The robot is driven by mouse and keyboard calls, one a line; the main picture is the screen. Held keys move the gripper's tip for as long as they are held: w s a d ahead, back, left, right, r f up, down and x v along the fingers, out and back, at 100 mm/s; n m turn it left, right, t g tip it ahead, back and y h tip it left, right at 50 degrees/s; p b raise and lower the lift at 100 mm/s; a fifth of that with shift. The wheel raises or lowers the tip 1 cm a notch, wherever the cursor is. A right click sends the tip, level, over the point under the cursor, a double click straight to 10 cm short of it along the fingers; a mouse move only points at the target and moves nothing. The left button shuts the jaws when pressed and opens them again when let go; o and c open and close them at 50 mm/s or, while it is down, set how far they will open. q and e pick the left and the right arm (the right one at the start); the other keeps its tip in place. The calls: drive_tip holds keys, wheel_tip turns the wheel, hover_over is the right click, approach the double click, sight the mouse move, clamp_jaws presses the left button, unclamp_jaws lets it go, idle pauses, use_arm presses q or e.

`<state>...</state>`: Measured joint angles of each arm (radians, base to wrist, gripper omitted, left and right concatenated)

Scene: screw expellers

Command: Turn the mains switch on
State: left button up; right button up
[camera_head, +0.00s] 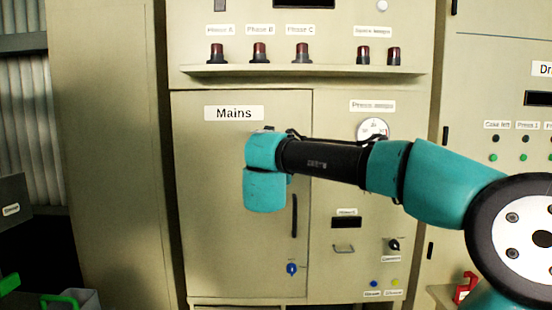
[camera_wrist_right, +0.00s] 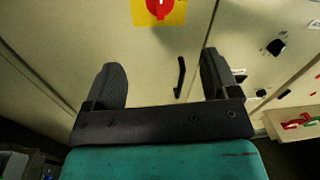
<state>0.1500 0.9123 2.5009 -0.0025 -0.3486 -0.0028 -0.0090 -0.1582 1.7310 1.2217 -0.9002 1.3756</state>
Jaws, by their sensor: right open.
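The mains cabinet door (camera_head: 215,240) carries a "Mains" label (camera_head: 234,113). The mains switch (camera_wrist_right: 158,8), a red knob on a yellow plate, is cut off by the top edge of the right wrist view. In the head view it does not show; my right arm covers part of the door there. My right gripper (camera_wrist_right: 160,66) is open and empty, its two black fingers apart. The knob lies beyond the fingertips, roughly centred between them, and nothing is held. In the head view the fingers are hidden behind my wrist. My left gripper is not in view.
A black door handle (camera_head: 294,215) and a blue knob (camera_head: 291,268) are on the door's right side. A shelf (camera_head: 300,70) with several red lamps juts out above. A press-side panel with a gauge (camera_head: 372,129) stands right of the door.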

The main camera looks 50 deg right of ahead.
drive_tip(key=x, duration=1.7)
drive_tip(key=shift+f, duration=0.1)
drive_tip(key=shift+c, duration=0.2)
drive_tip(key=c, duration=1.2)
drive_tip(key=shift+c, duration=0.2)
